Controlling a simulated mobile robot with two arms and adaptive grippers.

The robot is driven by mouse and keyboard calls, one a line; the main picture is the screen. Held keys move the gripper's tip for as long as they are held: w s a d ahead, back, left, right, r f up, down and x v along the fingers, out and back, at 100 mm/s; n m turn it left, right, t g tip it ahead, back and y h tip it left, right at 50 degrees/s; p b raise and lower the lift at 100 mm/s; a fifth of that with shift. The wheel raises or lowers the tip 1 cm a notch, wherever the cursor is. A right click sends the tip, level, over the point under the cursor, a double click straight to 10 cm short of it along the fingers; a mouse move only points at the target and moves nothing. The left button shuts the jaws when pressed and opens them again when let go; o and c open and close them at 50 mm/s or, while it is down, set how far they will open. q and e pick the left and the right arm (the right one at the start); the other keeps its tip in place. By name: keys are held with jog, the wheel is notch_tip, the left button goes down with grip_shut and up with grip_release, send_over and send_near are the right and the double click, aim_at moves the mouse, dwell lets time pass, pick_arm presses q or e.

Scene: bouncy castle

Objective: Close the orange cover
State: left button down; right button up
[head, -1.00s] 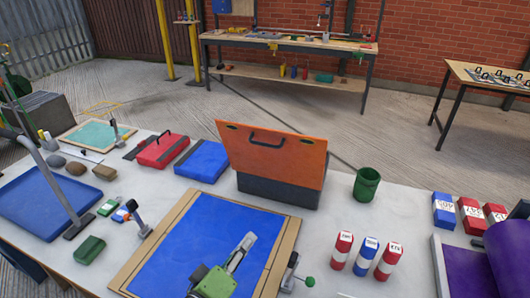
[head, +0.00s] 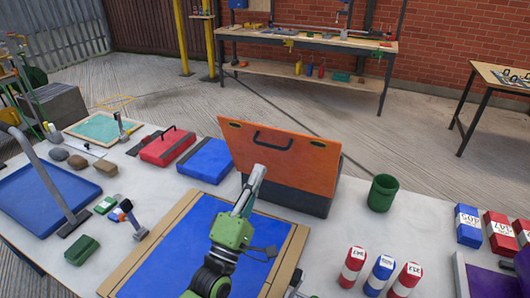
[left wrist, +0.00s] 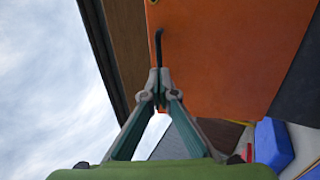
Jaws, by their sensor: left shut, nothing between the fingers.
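The orange cover (head: 285,155) stands raised and leans back a little on its dark grey box (head: 290,193). A black handle (head: 272,140) sits near its upper edge. My left gripper (head: 260,170) is shut and empty in front of the cover's face, below the handle. In the left wrist view the cover (left wrist: 240,50) fills the upper right, and the fingertips (left wrist: 159,78) lie close to the black handle (left wrist: 158,47). I cannot tell whether they touch it. My right gripper is not in view.
A blue panel in a wooden frame (head: 108,284) lies before the box. A blue case (head: 206,160) and a red case (head: 166,147) lie left. A green cup (head: 382,193) stands right, with several striped bottles (head: 378,275) nearer. Bare tabletop shows between the cup and the bottles.

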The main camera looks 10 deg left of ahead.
pick_arm(q)
jog(key=p+x, duration=0.1)
jog(key=x, duration=0.3)
jog(key=shift+w+r, duration=0.25)
jog(key=shift+w, duration=0.1)
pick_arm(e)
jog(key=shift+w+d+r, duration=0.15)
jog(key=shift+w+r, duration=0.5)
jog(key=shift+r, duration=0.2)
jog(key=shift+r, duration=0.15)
